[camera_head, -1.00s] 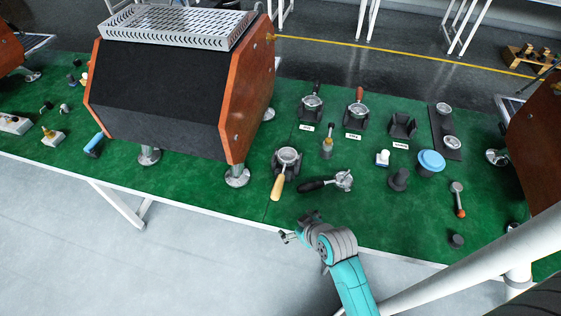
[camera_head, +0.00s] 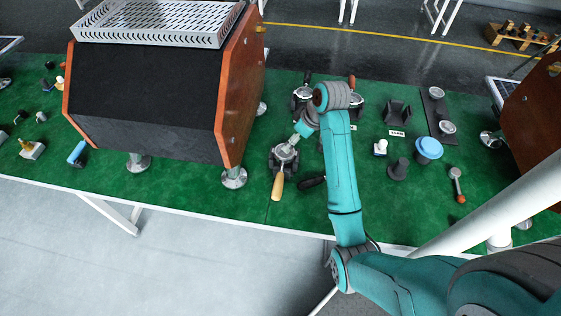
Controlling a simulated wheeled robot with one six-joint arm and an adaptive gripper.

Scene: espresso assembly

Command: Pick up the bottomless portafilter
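A portafilter with a pale wooden handle (camera_head: 278,187) sits in a dark holder on the green mat, its handle toward the front edge. My gripper (camera_head: 285,150) is over its head, and I cannot tell whether it touches. The fingers are too small to read as open or shut. A black-handled portafilter (camera_head: 312,183) lies on the mat to the right, its head hidden behind my arm. Two more portafilters stand in holders behind, one at the left (camera_head: 302,92) and one with a reddish handle (camera_head: 354,96), both partly hidden. I cannot tell which is bottomless.
A large espresso machine (camera_head: 150,95) with wooden side panels stands close at left. An empty holder (camera_head: 397,112), a black tamper-like piece (camera_head: 398,169), a blue-topped round item (camera_head: 428,150) and a red-tipped tool (camera_head: 457,184) are at right. The front right mat is fairly clear.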

